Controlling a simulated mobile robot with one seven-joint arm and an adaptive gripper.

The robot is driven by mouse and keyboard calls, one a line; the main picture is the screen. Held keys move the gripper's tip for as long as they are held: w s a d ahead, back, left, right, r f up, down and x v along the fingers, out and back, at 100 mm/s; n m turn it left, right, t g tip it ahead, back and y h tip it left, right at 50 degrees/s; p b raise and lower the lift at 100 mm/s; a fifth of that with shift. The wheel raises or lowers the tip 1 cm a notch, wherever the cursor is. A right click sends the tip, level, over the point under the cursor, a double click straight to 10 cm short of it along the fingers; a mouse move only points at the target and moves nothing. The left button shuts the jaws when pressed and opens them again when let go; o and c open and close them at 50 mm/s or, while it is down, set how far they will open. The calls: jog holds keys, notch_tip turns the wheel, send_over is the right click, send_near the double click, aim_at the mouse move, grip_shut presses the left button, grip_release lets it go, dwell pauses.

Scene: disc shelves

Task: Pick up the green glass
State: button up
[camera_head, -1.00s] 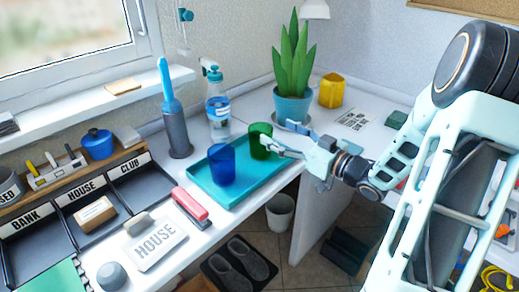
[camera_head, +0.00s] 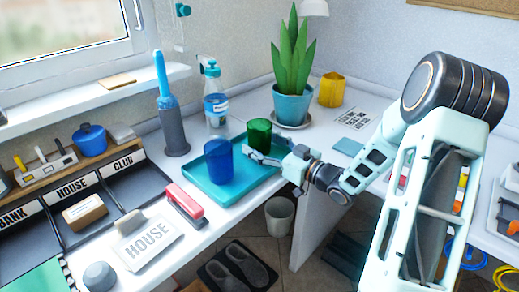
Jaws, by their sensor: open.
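The green glass (camera_head: 259,133) stands upright at the back right of the teal tray (camera_head: 236,186) on the white desk. A blue glass (camera_head: 219,162) stands on the same tray, to the left and nearer. My gripper (camera_head: 264,151) is open and empty. It reaches in from the right, with its fingers just in front of the lower part of the green glass. The fingers partly hide the glass's base, and I cannot tell whether they touch it.
A potted plant (camera_head: 292,103) stands behind the glass and a yellow cup (camera_head: 332,90) farther back. A spray bottle (camera_head: 216,108) and a blue-handled brush in a grey holder (camera_head: 174,134) stand behind the tray. A red stapler (camera_head: 187,203) lies at its left.

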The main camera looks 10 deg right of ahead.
jog(key=shift+w+a, duration=0.25)
jog(key=shift+w, duration=0.1)
jog(key=c, duration=1.5)
jog(key=shift+o, duration=0.2)
jog(key=shift+r, duration=0.1)
